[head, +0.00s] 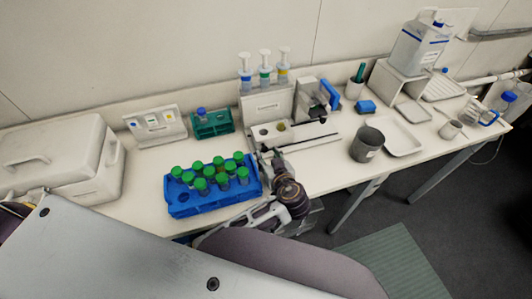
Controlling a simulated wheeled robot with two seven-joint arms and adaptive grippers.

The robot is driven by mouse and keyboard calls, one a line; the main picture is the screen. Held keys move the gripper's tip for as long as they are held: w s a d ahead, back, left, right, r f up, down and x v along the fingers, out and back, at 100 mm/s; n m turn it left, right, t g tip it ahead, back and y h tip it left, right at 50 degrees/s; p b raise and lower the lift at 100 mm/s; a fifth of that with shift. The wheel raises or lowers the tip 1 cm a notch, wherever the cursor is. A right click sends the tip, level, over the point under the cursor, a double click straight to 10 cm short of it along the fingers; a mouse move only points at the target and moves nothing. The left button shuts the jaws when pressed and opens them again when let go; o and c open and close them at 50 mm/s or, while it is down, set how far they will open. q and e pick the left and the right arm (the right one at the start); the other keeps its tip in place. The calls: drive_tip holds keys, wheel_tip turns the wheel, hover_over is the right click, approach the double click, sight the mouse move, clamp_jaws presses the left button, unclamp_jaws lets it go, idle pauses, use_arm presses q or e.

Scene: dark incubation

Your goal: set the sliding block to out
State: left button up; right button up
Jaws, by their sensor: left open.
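A pale station (267,104) with several pump bottles behind it stands at the middle of the bench. At its right is a grey block (307,91) with a blue part (331,94), which looks like the sliding block. My left gripper (268,158) is open at the front left of the station, beside the blue rack. Its fingers are small and partly hidden by the wrist. My right gripper is not in view.
A blue rack (182,210) of green-capped tubes is just left of my gripper. A white box (95,190) stands far left. A dark grey cup (367,144) and a white tray (402,136) are to the right. Bare bench (325,172) lies between station and cup.

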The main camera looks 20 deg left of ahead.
use_arm(q)
drive_tip(key=v, duration=0.7)
idle(0.7)
